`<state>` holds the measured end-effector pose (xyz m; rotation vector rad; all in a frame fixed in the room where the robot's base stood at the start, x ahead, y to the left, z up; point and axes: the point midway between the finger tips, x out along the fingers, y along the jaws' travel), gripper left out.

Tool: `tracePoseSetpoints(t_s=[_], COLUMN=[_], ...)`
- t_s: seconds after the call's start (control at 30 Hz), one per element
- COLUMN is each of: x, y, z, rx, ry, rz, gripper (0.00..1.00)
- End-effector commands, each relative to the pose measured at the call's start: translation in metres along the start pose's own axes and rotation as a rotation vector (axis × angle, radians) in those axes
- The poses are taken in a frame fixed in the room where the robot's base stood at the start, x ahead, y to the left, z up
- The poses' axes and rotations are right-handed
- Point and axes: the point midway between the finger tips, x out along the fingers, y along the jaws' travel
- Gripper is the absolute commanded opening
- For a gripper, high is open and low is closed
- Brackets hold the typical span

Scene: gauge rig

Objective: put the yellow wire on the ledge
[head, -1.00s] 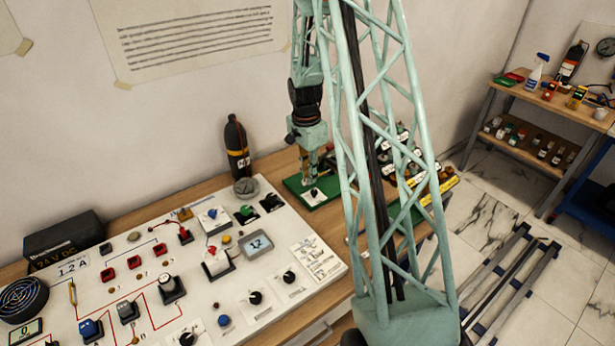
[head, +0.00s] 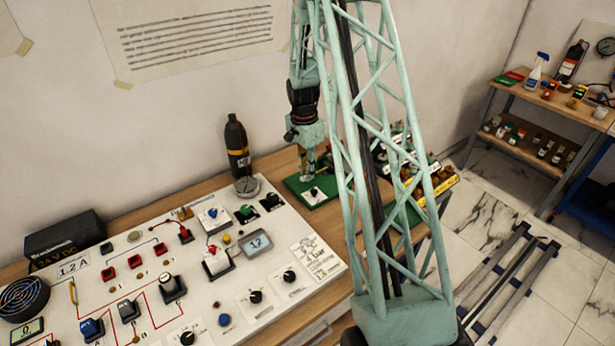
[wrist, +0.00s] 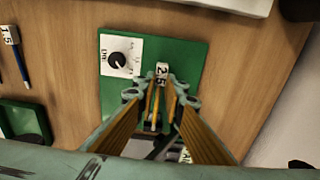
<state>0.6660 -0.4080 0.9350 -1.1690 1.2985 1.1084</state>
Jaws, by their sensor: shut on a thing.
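My gripper (head: 306,177) is low over the green board (head: 322,197) at the back of the bench, partly behind my arm's lattice in the head view. In the wrist view my gripper (wrist: 156,90) is shut on the yellow wire (wrist: 154,110), a thin yellow piece with a white tag marked 2.5. The wire is over the green board (wrist: 190,48), beside a white plate with a black knob (wrist: 116,60). I cannot tell whether the wire touches the board. No ledge can be made out for certain.
A blue wire (wrist: 20,62) with a 1.5 tag lies at the wrist view's left. A black bottle (head: 236,145) stands behind the white control panel (head: 250,215). A rack with yellow labels (head: 440,187) is right of my arm. Bare wood shows around the board.

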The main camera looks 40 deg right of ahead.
Motion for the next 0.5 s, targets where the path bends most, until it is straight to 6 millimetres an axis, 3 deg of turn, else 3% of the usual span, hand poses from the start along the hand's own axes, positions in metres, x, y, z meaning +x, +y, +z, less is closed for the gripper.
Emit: tracePoseSetpoints(t_s=[0.2, 0.5], x=[0.017, 0.019], y=[0.000, 0.000], z=[0.001, 0.001], rx=[0.000, 0.000], ry=[0.000, 0.000], rz=[0.000, 0.000], gripper=[0.03, 0.03])
